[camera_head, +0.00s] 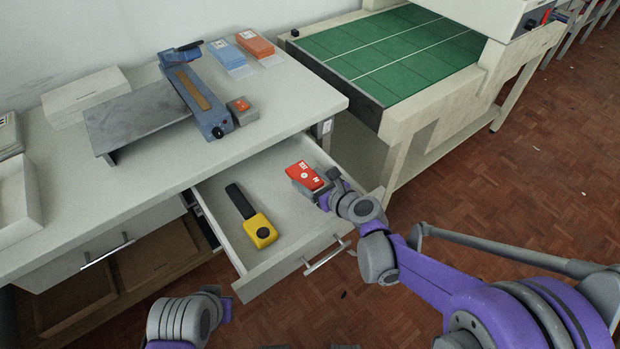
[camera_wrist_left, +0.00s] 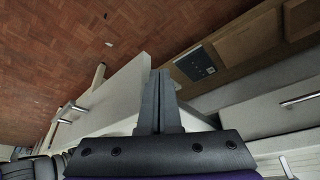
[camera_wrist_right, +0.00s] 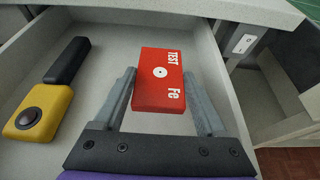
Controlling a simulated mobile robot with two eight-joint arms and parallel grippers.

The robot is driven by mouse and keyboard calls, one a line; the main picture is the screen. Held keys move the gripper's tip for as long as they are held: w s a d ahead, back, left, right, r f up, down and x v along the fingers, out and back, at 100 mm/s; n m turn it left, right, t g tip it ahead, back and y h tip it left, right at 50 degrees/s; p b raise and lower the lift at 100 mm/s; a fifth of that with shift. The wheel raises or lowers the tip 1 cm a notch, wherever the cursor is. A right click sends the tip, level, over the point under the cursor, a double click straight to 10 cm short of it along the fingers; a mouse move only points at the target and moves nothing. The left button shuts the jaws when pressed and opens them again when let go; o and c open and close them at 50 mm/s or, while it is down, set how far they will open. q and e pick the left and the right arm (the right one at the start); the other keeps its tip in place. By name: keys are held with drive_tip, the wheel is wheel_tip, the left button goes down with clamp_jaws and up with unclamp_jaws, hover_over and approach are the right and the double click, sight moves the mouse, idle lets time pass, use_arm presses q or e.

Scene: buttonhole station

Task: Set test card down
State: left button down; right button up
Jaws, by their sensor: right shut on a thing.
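The red test card (camera_head: 306,175), marked "TEST" and "Fe", is over the right part of the open drawer. In the right wrist view, the card (camera_wrist_right: 160,82) lies flat between the fingers of my right gripper (camera_wrist_right: 163,100), which is shut on it. In the head view, my right gripper (camera_head: 318,186) reaches in over the drawer's right side. I cannot tell whether the card touches the drawer floor. My left gripper (camera_wrist_left: 160,85) is shut and empty, its fingers together, low in front of the desk.
The drawer (camera_head: 285,265) also holds a yellow and black handheld tool (camera_head: 262,232), left of the card. Above, the desk carries a blue device (camera_head: 212,122), a small grey and red block (camera_head: 241,108), and orange (camera_head: 255,43) and blue (camera_head: 224,50) boxes. A green-topped machine (camera_head: 390,50) stands right.

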drive_tip(key=shift+f, duration=0.2)
drive_tip(key=o, duration=1.3)
drive_tip(key=shift+o, duration=0.2)
drive_tip(key=shift+r, duration=0.25)
drive_tip(key=shift+r+p, duration=0.45)
drive_tip(key=shift+r, duration=0.05)
drive_tip(key=p+v, duration=0.2)
drive_tip(key=v, duration=1)
drive_tip(key=shift+f, duration=0.2)
drive_tip(key=shift+d, duration=0.1)
